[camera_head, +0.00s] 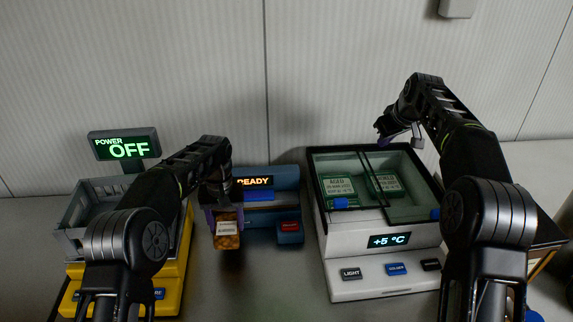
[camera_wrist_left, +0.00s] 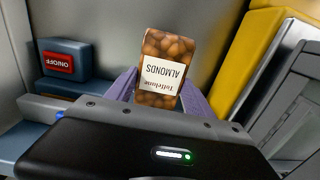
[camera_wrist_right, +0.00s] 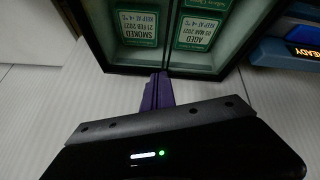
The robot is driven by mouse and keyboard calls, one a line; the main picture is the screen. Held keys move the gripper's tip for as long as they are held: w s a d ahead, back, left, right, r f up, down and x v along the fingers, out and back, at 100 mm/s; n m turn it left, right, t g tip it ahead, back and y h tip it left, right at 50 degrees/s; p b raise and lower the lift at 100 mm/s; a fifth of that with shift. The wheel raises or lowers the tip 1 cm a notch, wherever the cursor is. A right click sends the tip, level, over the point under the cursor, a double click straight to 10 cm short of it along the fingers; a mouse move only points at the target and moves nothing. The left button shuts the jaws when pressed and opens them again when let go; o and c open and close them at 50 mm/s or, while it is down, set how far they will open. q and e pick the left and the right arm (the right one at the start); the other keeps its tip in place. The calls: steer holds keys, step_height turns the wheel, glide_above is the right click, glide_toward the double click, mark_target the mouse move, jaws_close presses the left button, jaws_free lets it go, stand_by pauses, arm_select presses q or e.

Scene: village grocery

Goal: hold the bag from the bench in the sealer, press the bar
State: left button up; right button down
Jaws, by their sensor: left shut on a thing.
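My left gripper (camera_head: 222,214) is shut on the bag of almonds (camera_head: 228,235), a brown bag with a white label. In the left wrist view the bag (camera_wrist_left: 165,72) sits between the purple fingers (camera_wrist_left: 158,92). The blue sealer (camera_head: 283,182) stands behind and to the right of the bag, partly hidden by my left arm, and its display reads READY. Its red button (camera_head: 289,227) also shows in the left wrist view (camera_wrist_left: 58,63). My right gripper (camera_head: 393,132) is raised behind the glass-topped cooler; its fingers (camera_wrist_right: 158,92) are together and empty.
The white cooler (camera_head: 375,262) with green-labelled packs stands right of the sealer, showing +5 °C. Bare bench lies in front of the sealer.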

steer(key=shift+n+g+y, duration=0.7)
steer(key=shift+n+y, duration=0.1)
steer(key=a+f, duration=0.1)
steer(key=a, duration=0.4)
steer(key=a+f, duration=0.1)
steer(key=a, duration=0.5)
steer(key=w+a+f, duration=0.1)
steer(key=a, duration=0.4)
steer(key=shift+a+f, duration=0.35)
steer(key=shift+f, duration=0.05)
steer(key=g, duration=0.1)
glide_above(284, 195)
steer(key=s, duration=0.1)
step_height(284, 195, down, 2)
steer(key=shift+d+f+n+y, duration=0.15)
steer(key=shift+d+n+y, duration=0.15)
steer(key=shift+n, duration=0.1)
steer(key=shift+f, duration=0.15)
steer(key=shift+f, duration=3.75)
steer(key=shift+f, duration=0.25)
steer(key=shift+f, duration=0.35)
